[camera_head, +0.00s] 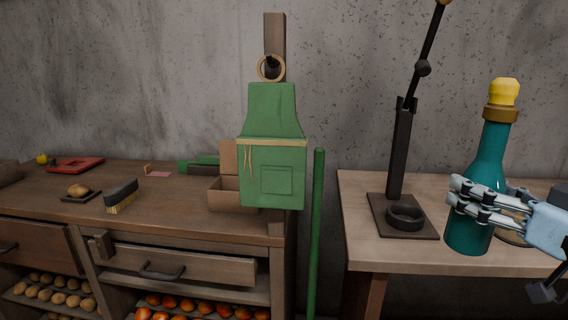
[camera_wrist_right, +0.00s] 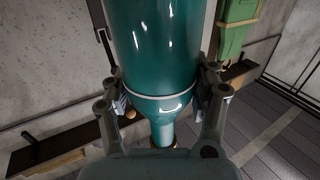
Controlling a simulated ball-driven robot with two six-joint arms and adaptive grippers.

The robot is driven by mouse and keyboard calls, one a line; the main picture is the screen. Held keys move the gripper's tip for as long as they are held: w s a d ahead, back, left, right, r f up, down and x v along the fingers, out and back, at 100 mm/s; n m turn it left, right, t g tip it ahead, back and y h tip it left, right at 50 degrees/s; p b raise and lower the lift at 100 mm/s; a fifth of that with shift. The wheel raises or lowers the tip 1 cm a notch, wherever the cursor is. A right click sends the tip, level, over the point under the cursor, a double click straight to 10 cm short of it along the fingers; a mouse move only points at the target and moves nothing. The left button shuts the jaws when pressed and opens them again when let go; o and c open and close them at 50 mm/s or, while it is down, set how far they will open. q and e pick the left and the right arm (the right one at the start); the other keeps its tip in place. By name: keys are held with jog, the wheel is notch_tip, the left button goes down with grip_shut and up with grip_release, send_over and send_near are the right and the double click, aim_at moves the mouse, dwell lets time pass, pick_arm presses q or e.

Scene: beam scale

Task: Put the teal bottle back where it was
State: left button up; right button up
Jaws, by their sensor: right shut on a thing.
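The teal bottle (camera_head: 468,236) with a yellow top and a brown collar is upright at the right of the head view. My right gripper (camera_head: 470,200) is shut on it around its lower middle. The bottle also fills the middle of the right wrist view (camera_wrist_right: 160,50), between the two fingers of the gripper (camera_wrist_right: 165,100). In the head view it appears in front of the right table (camera_head: 372,215); I cannot tell whether its base touches anything. My left gripper is not in view.
A black beam stand (camera_head: 400,150) with a dark ring (camera_head: 405,217) at its foot stands on the right table. A green apron (camera_head: 272,120) hangs at the centre. The left workbench (camera_head: 170,205) holds a brush (camera_head: 121,196), a red tray (camera_head: 76,165) and an open box (camera_head: 232,195).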

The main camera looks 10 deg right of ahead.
jog(key=a+y, duration=0.1)
jog(key=a+n+y, duration=0.1)
jog(key=a+r+n+g+y, duration=0.1)
jog(key=shift+s, duration=0.3)
jog(key=s+a+r+n+g+y, duration=0.2)
jog(key=a+n+g+y, duration=0.45)
jog(key=a, duration=0.25)
jog(key=shift+m+t+y, duration=0.25)
jog(key=shift+m+y, duration=0.1)
jog(key=f+b, duration=0.4)
jog(key=f, duration=0.1)
jog(key=shift+s+a+b, duration=0.1)
jog(key=shift+a+b, duration=0.1)
jog(key=shift+b, duration=0.1)
